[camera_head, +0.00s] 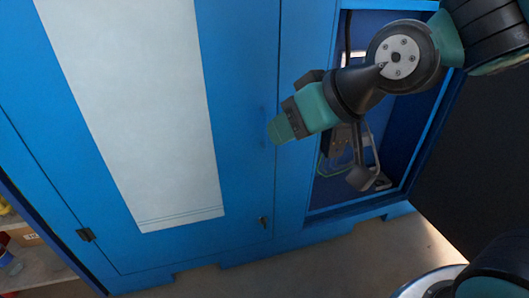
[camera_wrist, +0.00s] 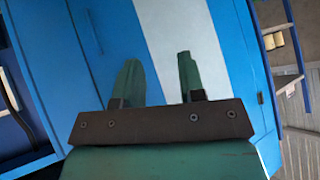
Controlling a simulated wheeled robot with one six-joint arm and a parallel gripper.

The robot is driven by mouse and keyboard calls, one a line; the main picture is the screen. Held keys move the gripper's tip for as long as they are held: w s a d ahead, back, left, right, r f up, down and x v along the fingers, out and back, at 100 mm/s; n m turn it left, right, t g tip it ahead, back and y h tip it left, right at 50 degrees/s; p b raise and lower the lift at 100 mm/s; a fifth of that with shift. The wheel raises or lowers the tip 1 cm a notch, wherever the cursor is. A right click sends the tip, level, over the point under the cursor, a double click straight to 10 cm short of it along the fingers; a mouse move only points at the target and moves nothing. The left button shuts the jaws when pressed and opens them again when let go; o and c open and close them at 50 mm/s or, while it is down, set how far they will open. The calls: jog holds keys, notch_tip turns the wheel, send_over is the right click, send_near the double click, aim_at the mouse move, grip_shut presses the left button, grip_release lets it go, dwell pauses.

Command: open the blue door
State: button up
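The blue door (camera_head: 243,60) is a tall cabinet door with a long white panel on it. It looks shut, flush with its frame. A hinge shows at its lower left, and a small lock or latch (camera_head: 262,221) sits low near its right edge. The door also shows in the wrist view (camera_wrist: 235,50). My gripper (camera_head: 277,131) is in front of the door's right edge. In the wrist view, its two green fingers (camera_wrist: 158,68) stand apart with nothing seen between them. A faint narrow vertical shape (camera_wrist: 95,30) left of the fingers may be a handle; I cannot tell.
Right of the door is an open blue compartment (camera_head: 323,190) with a cable and grey equipment (camera_head: 340,140). A dark panel (camera_head: 470,170) stands at the far right. Shelves with small items (camera_head: 25,232) are at the lower left. Bare floor (camera_head: 300,272) lies in front.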

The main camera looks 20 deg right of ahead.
jog(key=w+d+f+m+t+b, duration=0.1)
jog(key=w+d+f+t+b, duration=0.25)
jog(key=w+f+b, duration=0.45)
jog(key=m+t+h+b, duration=0.1)
jog(key=t+h+b, duration=0.1)
jog(key=t, duration=0.5)
send_near(266, 123)
jog(key=p+x, duration=0.5)
jog(key=x, duration=0.1)
jog(key=p+x, duration=0.3)
jog(key=shift+r+p, duration=0.3)
jog(key=shift+w+a+f+p, duration=0.1)
jog(key=shift+w+p, duration=0.1)
jog(key=shift+w, duration=0.2)
jog(key=shift+w+f+p, duration=0.15)
jog(key=shift+w+p, duration=0.05)
jog(key=shift+w, duration=0.2)
grip_shut()
